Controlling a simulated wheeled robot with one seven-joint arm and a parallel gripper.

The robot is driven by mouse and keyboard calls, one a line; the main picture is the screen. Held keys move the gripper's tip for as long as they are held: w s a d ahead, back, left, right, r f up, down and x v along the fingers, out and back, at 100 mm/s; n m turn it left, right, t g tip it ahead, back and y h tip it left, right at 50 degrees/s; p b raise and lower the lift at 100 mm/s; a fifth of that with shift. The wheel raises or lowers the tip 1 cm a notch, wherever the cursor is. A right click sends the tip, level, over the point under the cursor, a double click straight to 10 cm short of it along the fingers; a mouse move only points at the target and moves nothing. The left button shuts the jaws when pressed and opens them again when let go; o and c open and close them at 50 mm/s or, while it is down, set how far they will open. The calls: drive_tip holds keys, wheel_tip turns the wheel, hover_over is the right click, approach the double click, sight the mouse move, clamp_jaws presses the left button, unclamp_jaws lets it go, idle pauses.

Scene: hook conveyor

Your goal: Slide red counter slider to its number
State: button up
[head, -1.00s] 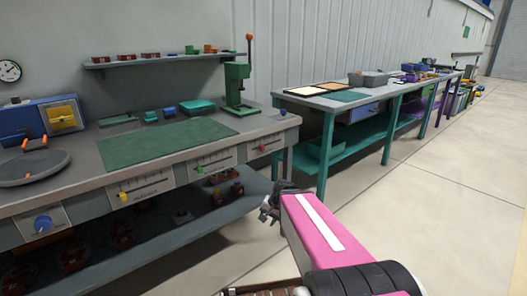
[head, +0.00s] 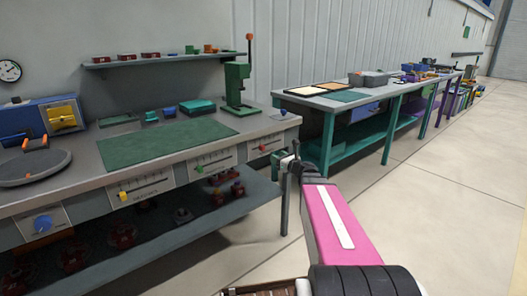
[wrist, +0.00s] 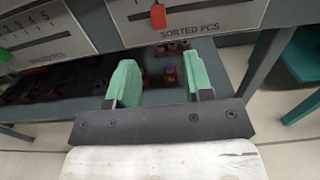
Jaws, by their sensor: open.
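The red slider (head: 262,148) sits on the rightmost panel on the workbench's front edge. In the wrist view the red slider (wrist: 158,16) is at the left part of its scale, above a label reading "SORTED PCS". My gripper (wrist: 158,82) is open and empty, its two green fingers spread below that panel in the picture, apart from the slider. In the head view my gripper (head: 290,162) is near the bench's right front corner and is partly hidden by my arm. The scale's numbers are not readable here.
A green slider (head: 199,168) and a yellow slider (head: 123,196) are on neighbouring panels to the left. A blue knob (head: 42,224) is further left. A shelf (head: 250,196) with several parts runs below. A teal-legged table (head: 326,146) stands right; the floor in front is clear.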

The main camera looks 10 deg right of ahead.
sight(264, 150)
drive_tip(key=x, duration=1)
drive_tip(key=shift+w+a, duration=0.2)
drive_tip(key=shift+w, duration=0.1)
clamp_jaws()
